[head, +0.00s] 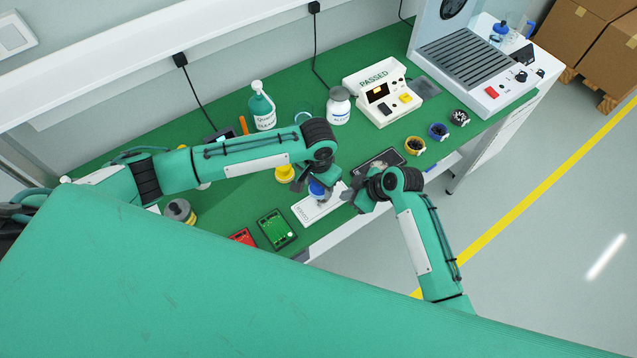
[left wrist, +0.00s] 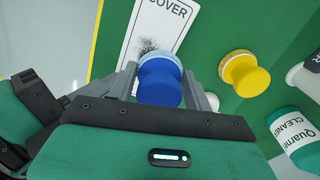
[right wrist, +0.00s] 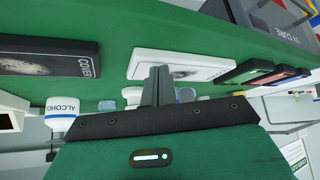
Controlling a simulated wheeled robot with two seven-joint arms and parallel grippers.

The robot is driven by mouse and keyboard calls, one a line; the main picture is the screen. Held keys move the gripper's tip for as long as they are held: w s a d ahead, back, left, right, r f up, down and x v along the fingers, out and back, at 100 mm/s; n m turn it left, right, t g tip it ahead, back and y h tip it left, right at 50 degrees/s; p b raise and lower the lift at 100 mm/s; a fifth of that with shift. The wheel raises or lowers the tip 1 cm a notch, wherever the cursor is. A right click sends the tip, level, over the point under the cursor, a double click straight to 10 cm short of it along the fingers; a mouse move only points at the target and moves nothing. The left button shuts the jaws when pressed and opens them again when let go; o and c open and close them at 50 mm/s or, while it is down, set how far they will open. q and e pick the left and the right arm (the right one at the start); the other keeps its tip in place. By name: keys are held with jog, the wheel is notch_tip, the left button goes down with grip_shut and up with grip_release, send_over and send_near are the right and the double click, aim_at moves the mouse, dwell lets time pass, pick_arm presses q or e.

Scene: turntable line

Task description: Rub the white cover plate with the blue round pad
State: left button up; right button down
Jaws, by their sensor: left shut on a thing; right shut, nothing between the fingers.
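The white cover plate (head: 312,211) lies flat near the front edge of the green bench. In the left wrist view the plate (left wrist: 172,22) bears a dark speckled smudge beside the pad. My left gripper (head: 316,186) is shut on the blue round pad (left wrist: 160,82), held by its blue knob with the lighter face towards the plate. The pad is over the plate's smudged part; I cannot tell whether it touches. My right gripper (right wrist: 157,84) is shut and empty, just beyond the plate's right end in the head view. The white plate also shows in the right wrist view (right wrist: 200,60).
A black cover plate (head: 377,162) lies right of the white one. A yellow round pad (head: 285,173) stands close behind the left gripper. Green (head: 276,229) and red (head: 243,238) plates lie to the left. An alcohol bottle (head: 339,106) and a cleaner bottle (head: 262,108) stand behind.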

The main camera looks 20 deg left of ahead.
aim_at(320, 207)
pick_arm(q)
jog(key=shift+f, duration=1.25)
dwell(1.4)
jog(key=shift+s+d, duration=0.1)
jog(key=shift+s, duration=0.1)
jog(key=shift+s+d, duration=0.35)
jog(key=shift+s, duration=0.5)
jog(key=shift+s+d, duration=0.3)
jog(key=shift+s, duration=0.5)
jog(key=shift+w+a, duration=0.25)
jog(key=shift+w, duration=0.35)
jog(key=shift+w+a, duration=0.25)
jog(key=shift+w, duration=0.35)
jog(key=shift+w+a, duration=0.25)
jog(key=shift+w, duration=0.35)
jog(key=shift+s+d, duration=0.4)
jog(key=shift+s, duration=0.5)
jog(key=shift+s+d, duration=0.35)
jog(key=shift+s, duration=0.5)
jog(key=shift+w, duration=0.1)
